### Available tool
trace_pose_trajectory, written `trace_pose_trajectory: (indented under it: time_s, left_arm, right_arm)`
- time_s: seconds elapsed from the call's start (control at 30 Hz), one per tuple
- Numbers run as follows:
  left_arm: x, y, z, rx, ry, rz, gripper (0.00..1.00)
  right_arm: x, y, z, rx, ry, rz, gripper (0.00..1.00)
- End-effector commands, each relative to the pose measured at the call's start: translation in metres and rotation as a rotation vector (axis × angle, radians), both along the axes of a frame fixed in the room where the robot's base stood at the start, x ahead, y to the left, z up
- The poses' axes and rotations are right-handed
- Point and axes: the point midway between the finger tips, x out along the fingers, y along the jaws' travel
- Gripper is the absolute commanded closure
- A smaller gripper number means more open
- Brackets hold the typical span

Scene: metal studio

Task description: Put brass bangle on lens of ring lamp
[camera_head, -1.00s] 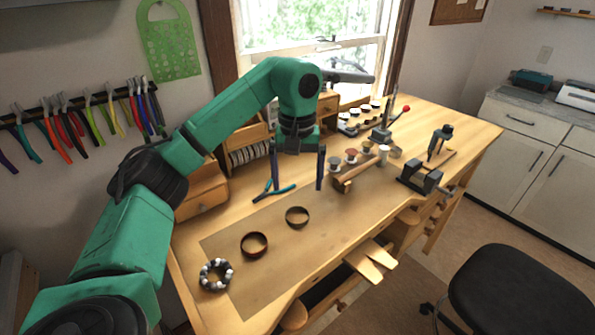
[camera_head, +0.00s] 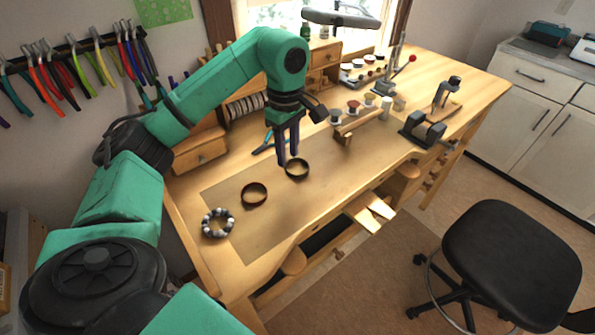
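The brass bangle (camera_head: 297,169) is a dark, dull band lying on the bench mat, rightmost of the rings there. My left gripper (camera_head: 287,161) points down at the bangle's left and far rim. Its two dark fingers stand apart with a gap between them, and the tips are close to the rim. I cannot tell whether they touch it or whether one is inside the ring. The ring lamp (camera_head: 341,19) has a dark flat head over the back of the bench by the window, seen nearly edge-on; its lens is not clearly visible. My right gripper is out of view.
A reddish-brown bangle (camera_head: 254,194) and a beaded bracelet (camera_head: 218,223) lie to the left on the mat. Blue-handled pliers (camera_head: 264,147) lie behind the fingers. A wooden bench pin block, spools (camera_head: 353,107) and a vise (camera_head: 423,130) stand to the right. The front mat is clear.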

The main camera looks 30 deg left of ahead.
Motion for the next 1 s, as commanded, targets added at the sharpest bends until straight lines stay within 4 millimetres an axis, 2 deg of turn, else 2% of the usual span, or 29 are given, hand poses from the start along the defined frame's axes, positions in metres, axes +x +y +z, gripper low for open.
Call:
trace_pose_trajectory:
  time_s: [0.2, 0.33, 0.53, 0.57, 0.6, 0.67, 1.0]
  left_arm:
    - [0.002, -0.001, -0.029, 0.0, 0.005, 0.0, 0.61]
    - [0.003, -0.001, -0.051, -0.001, 0.001, -0.001, 0.61]
    - [0.004, -0.001, -0.056, 0.0, -0.003, -0.001, 0.61]
    - [0.004, -0.001, -0.056, 0.0, -0.002, -0.001, 0.65]
    - [0.004, -0.001, -0.056, 0.0, -0.002, -0.001, 0.8]
    - [0.004, -0.001, -0.056, 0.0, -0.002, -0.001, 1.0]
    - [0.004, -0.001, -0.055, 0.0, -0.002, -0.001, 1.0]
  right_arm:
    - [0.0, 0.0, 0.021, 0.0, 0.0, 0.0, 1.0]
    - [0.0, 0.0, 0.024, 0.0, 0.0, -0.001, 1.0]
    - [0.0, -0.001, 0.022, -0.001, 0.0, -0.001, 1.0]
    - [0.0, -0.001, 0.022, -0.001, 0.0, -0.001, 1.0]
    - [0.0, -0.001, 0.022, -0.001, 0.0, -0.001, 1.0]
    - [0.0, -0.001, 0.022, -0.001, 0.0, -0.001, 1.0]
    - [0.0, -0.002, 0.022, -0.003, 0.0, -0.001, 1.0]
